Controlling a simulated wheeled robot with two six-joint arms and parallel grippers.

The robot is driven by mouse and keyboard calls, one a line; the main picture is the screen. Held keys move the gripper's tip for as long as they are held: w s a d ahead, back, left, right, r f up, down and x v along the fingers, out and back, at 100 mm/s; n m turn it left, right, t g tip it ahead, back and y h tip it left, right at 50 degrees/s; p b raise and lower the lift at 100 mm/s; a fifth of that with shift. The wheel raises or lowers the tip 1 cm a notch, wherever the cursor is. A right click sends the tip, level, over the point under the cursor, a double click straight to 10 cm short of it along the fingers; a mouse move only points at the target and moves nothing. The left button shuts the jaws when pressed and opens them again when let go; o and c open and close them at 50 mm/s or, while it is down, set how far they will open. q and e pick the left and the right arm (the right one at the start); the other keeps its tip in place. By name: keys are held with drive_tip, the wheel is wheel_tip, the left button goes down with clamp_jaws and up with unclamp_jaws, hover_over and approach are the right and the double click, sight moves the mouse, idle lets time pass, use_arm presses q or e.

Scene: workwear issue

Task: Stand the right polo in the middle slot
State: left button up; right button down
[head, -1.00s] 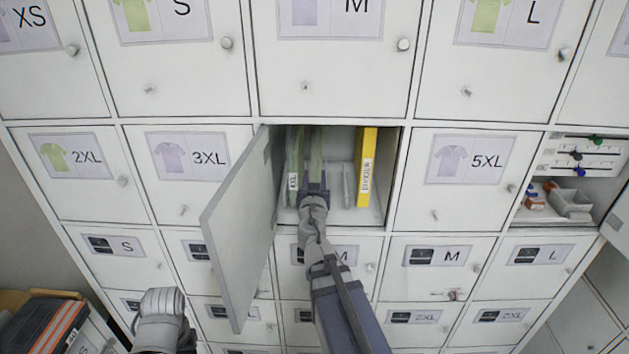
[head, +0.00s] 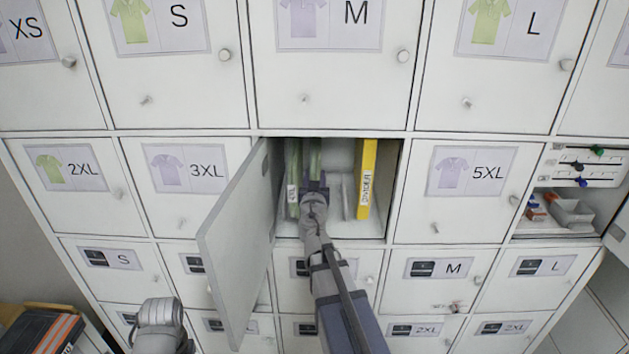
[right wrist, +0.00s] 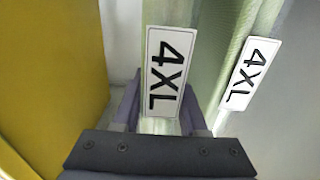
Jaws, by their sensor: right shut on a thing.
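The open locker (head: 268,228) in the middle of the wall holds two folded green polos standing on edge. The left polo (head: 293,160) has a 4XL label and stands against the left side; it shows at the right in the right wrist view (right wrist: 240,75). The right polo (head: 315,158) is in my right gripper (head: 315,188), upright and close beside the left one. Its 4XL label (right wrist: 165,72) sits between my fingers in the right wrist view. Thin grey slot walls (head: 348,195) stand to its right; its lower edge is hidden by my gripper. My left gripper (head: 160,318) hangs low, fingertips unclear.
A yellow divider (head: 368,180) stands at the locker's right. The locker's door (head: 235,250) is swung open to the left, near my right arm. An open compartment with small bins (head: 570,212) is at the far right.

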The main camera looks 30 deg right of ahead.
drive_tip(key=shift+w+d+f+b, duration=0.4)
drive_tip(key=shift+w+d, duration=0.05)
drive_tip(key=shift+w, duration=0.2)
drive_tip(key=shift+c, duration=1.8)
unclamp_jaws()
